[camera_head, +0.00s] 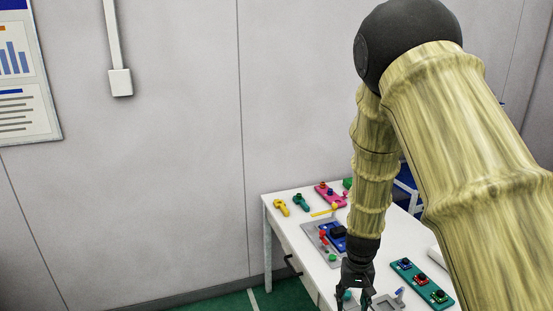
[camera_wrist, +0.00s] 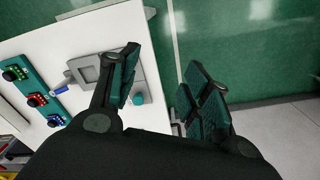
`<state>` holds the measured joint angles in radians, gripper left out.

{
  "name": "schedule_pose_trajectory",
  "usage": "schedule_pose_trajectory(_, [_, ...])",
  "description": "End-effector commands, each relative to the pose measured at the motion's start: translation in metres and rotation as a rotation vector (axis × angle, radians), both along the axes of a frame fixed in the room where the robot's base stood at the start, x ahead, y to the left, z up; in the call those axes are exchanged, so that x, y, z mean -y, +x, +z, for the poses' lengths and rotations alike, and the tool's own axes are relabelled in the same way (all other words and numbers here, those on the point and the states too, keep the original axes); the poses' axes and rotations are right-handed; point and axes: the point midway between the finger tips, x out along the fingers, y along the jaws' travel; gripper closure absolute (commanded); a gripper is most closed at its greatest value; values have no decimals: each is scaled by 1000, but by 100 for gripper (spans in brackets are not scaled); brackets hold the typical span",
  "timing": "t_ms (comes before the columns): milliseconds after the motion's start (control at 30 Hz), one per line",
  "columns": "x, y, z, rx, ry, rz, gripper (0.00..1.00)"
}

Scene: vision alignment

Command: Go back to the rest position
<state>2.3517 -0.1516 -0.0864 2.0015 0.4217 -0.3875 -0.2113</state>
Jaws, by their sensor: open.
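My gripper (camera_head: 357,289) hangs at the end of my arm over the near part of the white table (camera_head: 284,236) in the head view. In the wrist view, my gripper (camera_wrist: 167,88) has its two fingers spread apart with nothing between them. One finger overlaps the table edge and a grey fixture (camera_wrist: 86,73). The other finger is over the green floor. A teal round piece (camera_wrist: 139,99) lies by the fixture, close to the left finger.
A teal board (camera_head: 422,281) with several coloured parts lies right of my gripper. A grey tray (camera_head: 313,235) with a blue part, yellow and green pieces, and a pink block (camera_head: 329,196) lie farther back. A blue chair (camera_head: 406,180) stands behind. Green floor (camera_wrist: 220,40) is clear beside the table.

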Motion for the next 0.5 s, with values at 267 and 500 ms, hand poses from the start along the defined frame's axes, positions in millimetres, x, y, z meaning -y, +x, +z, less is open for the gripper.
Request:
schedule_pose_trajectory(267, [12, -31, -54, -13, -31, 8, 52])
schedule_pose_trajectory(500, [24, -75, -116, -23, -62, 22, 52])
